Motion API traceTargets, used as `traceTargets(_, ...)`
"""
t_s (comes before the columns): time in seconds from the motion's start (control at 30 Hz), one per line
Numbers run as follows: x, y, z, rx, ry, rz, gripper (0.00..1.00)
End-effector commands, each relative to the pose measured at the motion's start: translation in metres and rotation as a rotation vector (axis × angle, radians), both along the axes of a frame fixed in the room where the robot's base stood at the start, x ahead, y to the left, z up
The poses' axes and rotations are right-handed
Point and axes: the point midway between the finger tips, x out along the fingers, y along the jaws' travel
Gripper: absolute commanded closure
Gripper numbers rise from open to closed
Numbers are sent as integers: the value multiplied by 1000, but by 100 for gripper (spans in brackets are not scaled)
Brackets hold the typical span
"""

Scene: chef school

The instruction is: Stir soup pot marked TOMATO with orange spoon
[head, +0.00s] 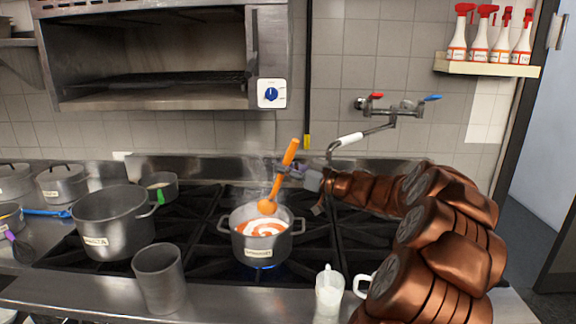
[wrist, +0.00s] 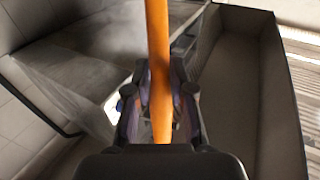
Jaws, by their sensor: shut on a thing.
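The soup pot (head: 262,250) stands on the stove's middle burner with a blue flame under it. Its front label is too small to read surely. It holds red soup (head: 246,228) with a white swirl, and steam rises from it. My gripper (head: 288,170) is shut on the handle of the orange spoon (head: 291,152), above and behind the pot. The spoon hangs tilted, its bowl (head: 267,207) down over the pot's opening; I cannot tell whether it touches the soup. In the wrist view the orange handle (wrist: 158,60) runs up between my fingers (wrist: 160,110).
A large pot (head: 112,222) stands left on the stove, with a small pot (head: 158,187) behind it. A grey metal container (head: 160,278) and a white cup (head: 329,290) stand at the front edge. A wall faucet (head: 390,107) is behind my arm.

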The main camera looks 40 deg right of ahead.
Motion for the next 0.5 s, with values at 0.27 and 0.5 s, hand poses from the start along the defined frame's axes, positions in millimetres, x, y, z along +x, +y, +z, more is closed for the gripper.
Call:
traceTargets(0.27,9,4,-23,0,1,2,100)
traceTargets(0.5,16,6,-40,-1,0,1,100)
